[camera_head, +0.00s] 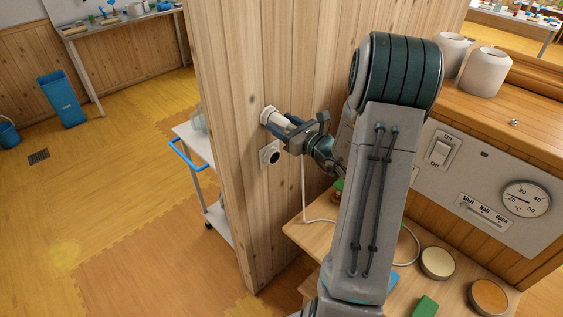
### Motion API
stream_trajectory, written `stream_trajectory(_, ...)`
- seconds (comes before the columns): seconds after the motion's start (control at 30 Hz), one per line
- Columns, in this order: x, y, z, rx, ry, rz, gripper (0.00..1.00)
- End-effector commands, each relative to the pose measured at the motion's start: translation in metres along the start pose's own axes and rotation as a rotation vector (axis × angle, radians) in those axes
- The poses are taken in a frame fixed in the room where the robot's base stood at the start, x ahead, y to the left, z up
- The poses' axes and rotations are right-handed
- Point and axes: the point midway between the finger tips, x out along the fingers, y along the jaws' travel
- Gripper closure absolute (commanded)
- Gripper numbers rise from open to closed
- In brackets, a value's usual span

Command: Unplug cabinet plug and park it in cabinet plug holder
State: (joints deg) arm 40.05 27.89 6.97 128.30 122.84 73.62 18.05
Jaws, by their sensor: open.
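The white plug (275,117) sits at a round white fitting on the wooden wall panel, pointing into the wall. My gripper (278,124) is open, with its fingers at the plug's outer end and apparently on either side of it. I cannot tell whether they touch it. A white cable (304,205) hangs behind my gripper and runs down to the wooden table. Its upper end is hidden by my arm.
A panel at right carries an on/off switch (440,149) and a dial (525,198). A white cart (196,140) stands left of the wall. Open floor lies further left.

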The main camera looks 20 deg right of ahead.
Motion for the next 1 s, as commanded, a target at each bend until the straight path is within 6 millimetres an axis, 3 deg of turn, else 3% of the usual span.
stream_trajectory(1.0,-0.021,0.0,0.0,0.0,0.0,-0.001,0.45)
